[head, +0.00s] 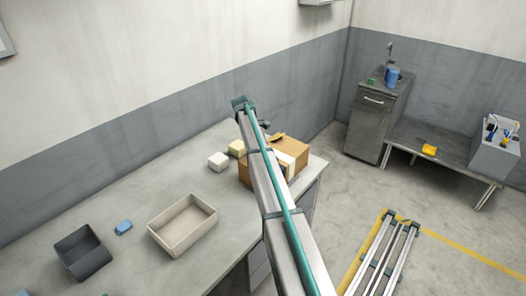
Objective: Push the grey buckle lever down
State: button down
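A brown box (299,159) with a pale band over it stands at the right end of the grey worktop. A small orange-yellow piece (277,137) shows at its top. I cannot make out the grey buckle lever; my arm crosses in front of the box and hides part of it. My arm reaches up from the bottom of the view past the box. A small dark part (265,125) shows just right of the arm, above the box, and may belong to my gripper. Its fingers cannot be made out, nor whether it touches anything.
On the worktop (130,195) are a beige tray (206,208), a dark grey bin (68,262), a blue block (124,228), a white block (218,165) and a cream block (237,151). A cabinet (375,125) and low bench (420,143) stand beyond open floor.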

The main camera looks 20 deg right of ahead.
jog(key=c, duration=0.8)
grip_release()
jog(key=shift+s+f+t+b, duration=0.1)
jog(key=shift+f+t+b, duration=0.15)
jog(key=shift+b, duration=1)
jog(key=shift+d+b, duration=0.1)
jog(key=shift+b, duration=0.45)
